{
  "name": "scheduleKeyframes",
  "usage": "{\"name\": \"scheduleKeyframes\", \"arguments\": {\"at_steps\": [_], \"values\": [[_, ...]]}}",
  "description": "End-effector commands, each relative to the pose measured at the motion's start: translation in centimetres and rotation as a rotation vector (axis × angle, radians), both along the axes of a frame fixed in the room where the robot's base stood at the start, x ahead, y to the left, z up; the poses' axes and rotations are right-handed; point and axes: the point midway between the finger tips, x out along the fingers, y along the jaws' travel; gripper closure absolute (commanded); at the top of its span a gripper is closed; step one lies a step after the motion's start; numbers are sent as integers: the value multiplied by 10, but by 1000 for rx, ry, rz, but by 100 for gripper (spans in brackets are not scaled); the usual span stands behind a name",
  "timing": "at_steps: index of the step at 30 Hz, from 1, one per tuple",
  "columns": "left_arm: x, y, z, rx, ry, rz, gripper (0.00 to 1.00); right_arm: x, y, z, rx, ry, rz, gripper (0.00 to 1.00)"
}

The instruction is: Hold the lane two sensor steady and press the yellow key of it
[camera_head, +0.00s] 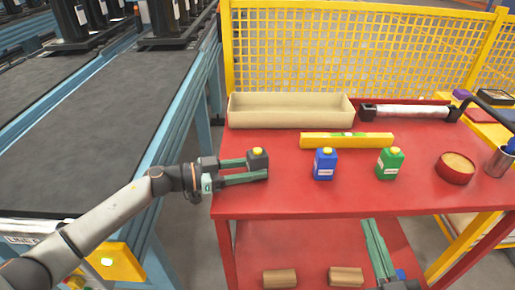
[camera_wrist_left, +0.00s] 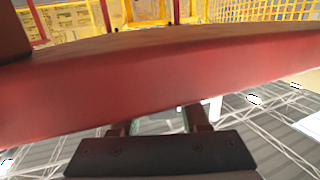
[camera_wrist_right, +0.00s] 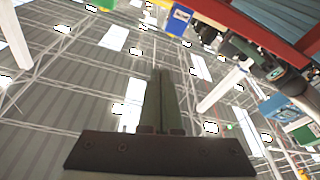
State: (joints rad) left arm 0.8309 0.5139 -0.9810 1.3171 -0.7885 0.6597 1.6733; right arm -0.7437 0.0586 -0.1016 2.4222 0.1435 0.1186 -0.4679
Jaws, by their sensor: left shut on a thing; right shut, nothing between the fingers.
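A dark grey sensor (camera_head: 258,160) with a yellow key (camera_head: 257,150) on top stands upright at the left front of the red table. My left gripper (camera_head: 257,169) is shut on it from the left, with the yellow key uncovered. A blue sensor (camera_head: 325,165) and a green sensor (camera_head: 390,164), each with a yellow top, stand to its right. No lane number is readable on any of them. My right gripper (camera_head: 370,222) is shut and empty, low in front of the table edge; its closed fingers also show in the right wrist view (camera_wrist_right: 160,95).
Behind the sensors are a yellow level (camera_head: 346,141) and a long beige tray (camera_head: 290,122). A round red tub (camera_head: 455,168) and a metal cup (camera_head: 498,161) are at the right. The lower shelf (camera_head: 310,245) holds two brown blocks. A conveyor (camera_head: 90,120) runs along the left.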

Motion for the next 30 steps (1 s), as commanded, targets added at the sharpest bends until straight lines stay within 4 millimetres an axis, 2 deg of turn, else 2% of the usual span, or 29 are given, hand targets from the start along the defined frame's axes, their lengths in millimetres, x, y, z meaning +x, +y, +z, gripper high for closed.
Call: {"name": "scheduleKeyframes", "arguments": {"at_steps": [11, 20, 24, 30], "values": [[0, 0, -1, 3, 2, 0, 86, 87, 42, 29, -235, -55, 78, 100], [0, 0, -1, 3, 2, 0, 86, 154, 68, 72, -451, -84, 94, 100], [0, 0, -2, 3, 2, 1, 86, 183, 88, 82, -474, -24, 159, 100], [0, 0, -1, 3, 2, 1, 86, 214, 129, 89, -479, 123, 320, 100]]}}
